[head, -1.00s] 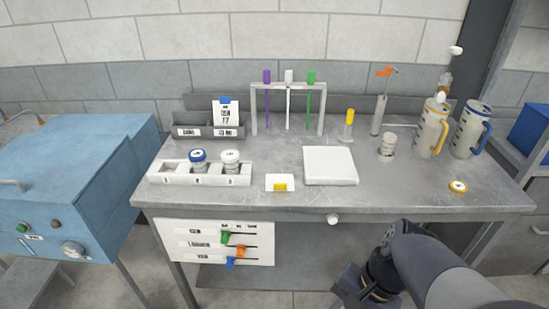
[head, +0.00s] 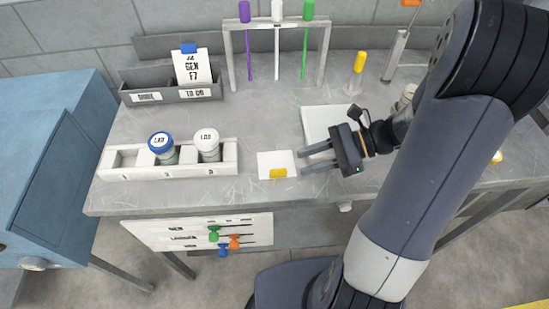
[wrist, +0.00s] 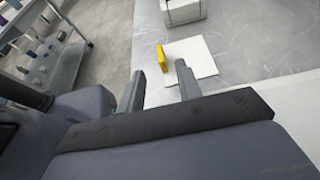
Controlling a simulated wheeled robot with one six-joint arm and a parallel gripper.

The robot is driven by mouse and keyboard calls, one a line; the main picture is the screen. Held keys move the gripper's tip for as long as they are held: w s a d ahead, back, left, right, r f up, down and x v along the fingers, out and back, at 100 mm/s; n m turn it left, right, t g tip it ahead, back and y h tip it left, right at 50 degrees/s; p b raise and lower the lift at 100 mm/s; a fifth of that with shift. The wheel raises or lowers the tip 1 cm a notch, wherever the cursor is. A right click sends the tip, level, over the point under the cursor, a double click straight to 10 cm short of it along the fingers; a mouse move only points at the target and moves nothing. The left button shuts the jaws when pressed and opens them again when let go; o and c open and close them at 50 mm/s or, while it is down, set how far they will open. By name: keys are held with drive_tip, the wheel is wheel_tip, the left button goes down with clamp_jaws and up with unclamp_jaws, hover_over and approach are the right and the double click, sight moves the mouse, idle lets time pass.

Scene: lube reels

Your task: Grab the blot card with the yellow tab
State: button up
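The blot card (head: 276,160) is a white card lying flat on the bench near its front edge, with a yellow tab (head: 278,173) on its front side. My gripper (head: 303,161) is open just to the right of the card, its two fingers pointing left at it. In the wrist view the card (wrist: 197,58) lies beyond the open fingertips (wrist: 158,72), with the yellow tab (wrist: 161,57) standing up at its left edge. I cannot tell how high the fingers are above the bench.
A white pad (head: 318,122) lies behind and partly under my gripper. A white rack (head: 122,171) with two jars stands left of the card. A dark tray (head: 150,96) holds another card (head: 192,66) with a blue tab. A dipstick stand (head: 229,60) is at the back.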

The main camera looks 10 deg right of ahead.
sight(282, 169)
drive_tip(key=x, duration=0.8)
drive_tip(key=shift+a+f, duration=0.1)
drive_tip(key=shift+f, duration=0.05)
clamp_jaws()
